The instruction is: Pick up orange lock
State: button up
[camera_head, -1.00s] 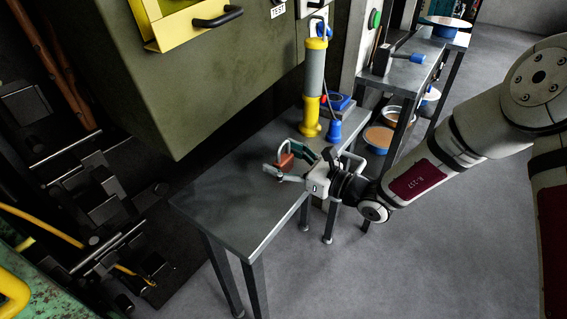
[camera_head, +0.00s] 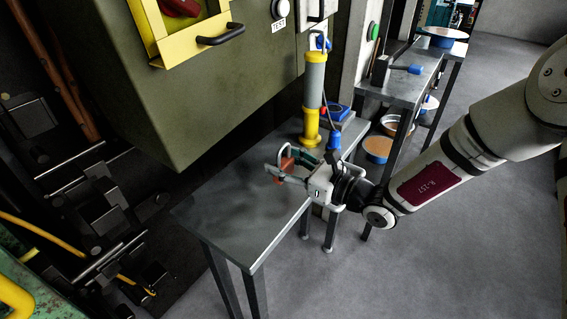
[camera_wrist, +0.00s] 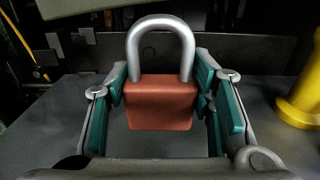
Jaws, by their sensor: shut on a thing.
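The orange lock (camera_wrist: 161,105) has an orange-red body and a grey metal shackle pointing up. In the wrist view it sits upright between the two green-padded fingers of my gripper (camera_wrist: 165,112), which is shut on its sides. In the head view the lock (camera_head: 286,163) shows at the end of my gripper (camera_head: 283,171), over the metal table (camera_head: 225,215). Part of the lock is hidden by a finger there. I cannot tell for sure how far the lock is above the table.
A yellow and grey cylinder (camera_head: 313,90) stands at the back of the table, with a blue object (camera_head: 334,139) beside it. A green cabinet (camera_head: 215,90) overhangs the table's left side. Shelves with pans (camera_head: 377,148) stand at the right. The table's front left is bare.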

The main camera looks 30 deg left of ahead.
jog(key=s+d+r+p, duration=0.1)
jog(key=s+d, duration=0.3)
jog(key=s, duration=0.2)
jog(key=s+d+p, duration=0.1)
jog(key=s+d, duration=0.2)
jog(key=s, duration=0.4)
jog(key=w+d+r+m+t+h+p, duration=0.1)
jog(key=w+d+r+m+t+p, duration=0.2)
jog(key=w+d+t, duration=0.5)
jog(key=w+d+m+t+h+p, duration=0.2)
jog(key=d, duration=0.8)
jog(key=w+d+m+t+h+p, duration=0.2)
jog(key=w+d+m+h+p, duration=0.1)
jog(key=d, duration=0.8)
jog(key=w+d+r+m+t+h+p, duration=0.1)
jog(key=w+d+m+t+h+p, duration=0.1)
jog(key=d, duration=0.8)
jog(key=shift+w+d+m+t+h+p, duration=0.2)
jog(key=shift+m+t+h+p, duration=0.15)
jog(key=shift+m+h, duration=0.25)
jog(key=shift+a+r, duration=0.1)
jog(key=shift+r, duration=0.1)
